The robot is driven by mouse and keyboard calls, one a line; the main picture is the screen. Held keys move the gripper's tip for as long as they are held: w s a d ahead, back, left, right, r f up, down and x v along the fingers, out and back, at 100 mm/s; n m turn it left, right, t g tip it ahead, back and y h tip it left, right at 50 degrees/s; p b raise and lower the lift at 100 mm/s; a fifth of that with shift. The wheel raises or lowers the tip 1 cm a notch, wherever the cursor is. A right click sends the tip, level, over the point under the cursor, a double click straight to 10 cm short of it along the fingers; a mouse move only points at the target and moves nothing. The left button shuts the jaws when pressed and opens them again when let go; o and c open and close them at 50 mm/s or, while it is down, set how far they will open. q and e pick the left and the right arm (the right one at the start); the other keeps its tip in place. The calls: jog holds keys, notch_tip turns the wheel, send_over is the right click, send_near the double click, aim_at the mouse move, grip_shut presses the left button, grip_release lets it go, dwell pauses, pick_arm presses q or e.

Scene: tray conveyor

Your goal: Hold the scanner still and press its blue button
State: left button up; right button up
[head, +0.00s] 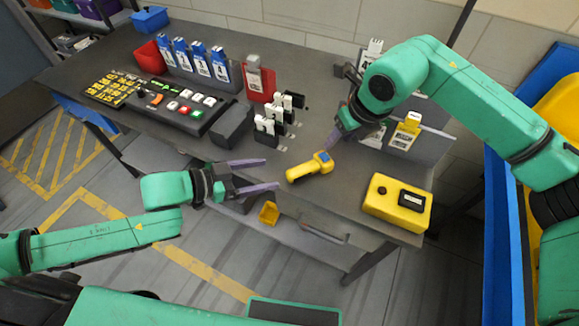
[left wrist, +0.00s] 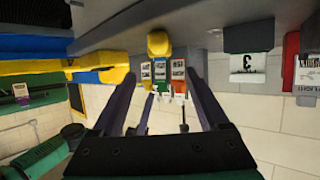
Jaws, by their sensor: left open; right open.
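The yellow scanner (head: 304,170) lies on the grey table near its front edge, with a blue patch (head: 325,157) at its far right end. My left gripper (head: 270,174) is open and empty at the table's front edge, its purple fingers pointing at the scanner from the left, a short gap away. In the left wrist view a yellow end of what looks like the scanner (left wrist: 158,43) shows ahead between the open fingers (left wrist: 160,95). My right gripper (head: 335,139) points down just behind the scanner's blue end; its fingers overlap in the picture, and contact cannot be told.
A yellow box (head: 377,208) with a black button stands right of the scanner. A button panel (head: 170,98), a red bin (head: 151,57) and blue card holders (head: 201,62) fill the table's left and back. White-topped switches (head: 271,128) stand behind my left gripper. A blue-sided container (head: 499,235) is far right.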

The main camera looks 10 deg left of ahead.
aim_at(304, 167)
pick_arm(q)
jog(key=x, duration=1.3)
jog(key=shift+w+d+f, duration=0.15)
jog(key=shift+d+f, duration=0.05)
jog(key=shift+d, duration=0.1)
grip_shut()
pick_arm(e)
grip_shut()
dwell(0.9)
